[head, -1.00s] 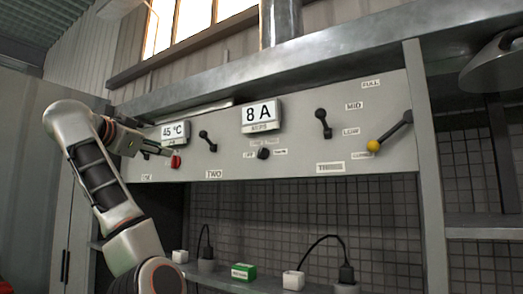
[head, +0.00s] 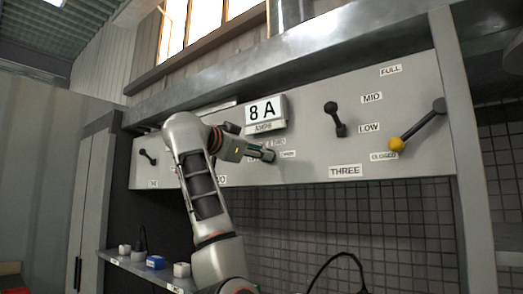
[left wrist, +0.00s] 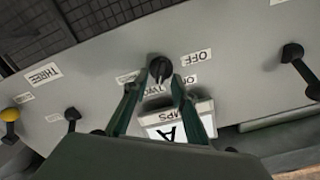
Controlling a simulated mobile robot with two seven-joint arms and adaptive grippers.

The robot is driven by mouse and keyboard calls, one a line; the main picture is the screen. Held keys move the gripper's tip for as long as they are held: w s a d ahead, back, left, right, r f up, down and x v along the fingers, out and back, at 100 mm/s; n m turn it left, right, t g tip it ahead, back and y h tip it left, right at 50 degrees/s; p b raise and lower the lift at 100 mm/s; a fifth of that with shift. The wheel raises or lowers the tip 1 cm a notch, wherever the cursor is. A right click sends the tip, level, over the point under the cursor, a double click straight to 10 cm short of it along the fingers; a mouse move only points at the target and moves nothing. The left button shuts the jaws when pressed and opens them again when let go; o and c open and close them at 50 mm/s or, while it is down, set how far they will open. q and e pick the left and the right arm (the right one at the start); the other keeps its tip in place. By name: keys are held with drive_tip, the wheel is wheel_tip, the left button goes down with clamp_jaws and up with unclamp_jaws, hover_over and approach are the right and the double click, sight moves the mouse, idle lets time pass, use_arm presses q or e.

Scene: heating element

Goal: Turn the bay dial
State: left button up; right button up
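The bay dial, a small black knob, shows in the left wrist view (left wrist: 160,68) between labels, one reading OFF. My left gripper (left wrist: 158,80) has a finger on each side of it, spread apart. I cannot tell whether the fingers touch it. In the head view my left gripper (head: 268,155) is at the panel (head: 310,165) below the 8 A AMPS display (head: 265,113) and hides the dial. That display also shows in the left wrist view (left wrist: 172,128), partly behind the fingers. My right gripper is not in view.
A black lever (head: 334,118) stands right of the display. A yellow-knobbed lever (head: 397,144) is farther right, at CLOSED. Another black lever (head: 148,157) is at the left. A metal ledge overhangs the panel.

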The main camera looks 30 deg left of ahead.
use_arm(q)
drive_tip(key=shift+w, duration=0.5)
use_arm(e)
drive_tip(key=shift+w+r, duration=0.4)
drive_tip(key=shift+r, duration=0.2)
use_arm(q)
clamp_jaws()
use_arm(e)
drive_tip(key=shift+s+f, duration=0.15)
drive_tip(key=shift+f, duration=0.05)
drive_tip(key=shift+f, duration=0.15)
